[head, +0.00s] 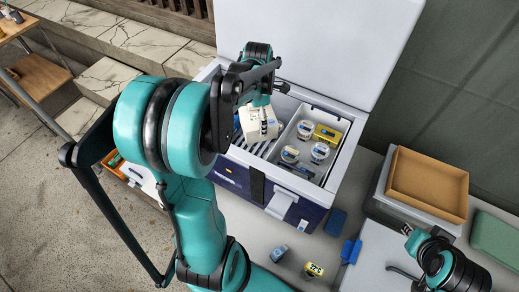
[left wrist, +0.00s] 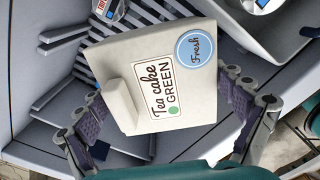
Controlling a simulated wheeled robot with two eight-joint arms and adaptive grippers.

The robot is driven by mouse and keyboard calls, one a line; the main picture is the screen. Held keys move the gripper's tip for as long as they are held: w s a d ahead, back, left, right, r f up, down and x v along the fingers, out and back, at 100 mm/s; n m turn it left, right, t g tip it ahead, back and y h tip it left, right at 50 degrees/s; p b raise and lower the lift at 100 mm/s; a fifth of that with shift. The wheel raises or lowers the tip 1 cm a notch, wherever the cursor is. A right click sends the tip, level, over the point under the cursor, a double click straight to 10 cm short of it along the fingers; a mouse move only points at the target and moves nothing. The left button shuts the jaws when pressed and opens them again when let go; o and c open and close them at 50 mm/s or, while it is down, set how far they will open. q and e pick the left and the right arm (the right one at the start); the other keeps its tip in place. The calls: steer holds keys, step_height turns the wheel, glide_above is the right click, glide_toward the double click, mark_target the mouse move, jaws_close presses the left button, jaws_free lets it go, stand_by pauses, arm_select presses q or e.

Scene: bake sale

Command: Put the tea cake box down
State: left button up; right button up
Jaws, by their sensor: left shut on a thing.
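The tea cake box (head: 250,124) is cream-white. In the left wrist view the box (left wrist: 150,62) shows a "Tea cake GREEN" label and a round blue "Fresh" sticker, and it looks tilted. My left gripper (head: 263,105) is shut on it, with one finger on either side in the left wrist view (left wrist: 168,122). The box is over the left, slatted compartment of the open cooler (head: 235,178). I cannot tell whether it touches the slats (left wrist: 60,90). My right gripper (head: 415,240) is at the lower right, away from the cooler, its fingers unclear.
The cooler's right compartment holds several round tubs (head: 320,152) and a yellow box (head: 327,134). Its white lid (head: 320,45) stands open behind. A brown tray (head: 428,185) stands to the right. Small items, including a yellow-labelled one (head: 313,270), lie in front.

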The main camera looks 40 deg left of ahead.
arm_select(q)
step_height(320, 180, down, 12)
steer(key=b, duration=0.3)
steer(key=shift+f+b, duration=0.25)
steer(key=shift+b, duration=0.15)
step_height(320, 180, down, 4)
steer(key=shift+f+b, duration=0.1)
steer(key=shift+b, duration=0.7)
steer(key=o, duration=0.7)
steer(key=shift+f, duration=0.1)
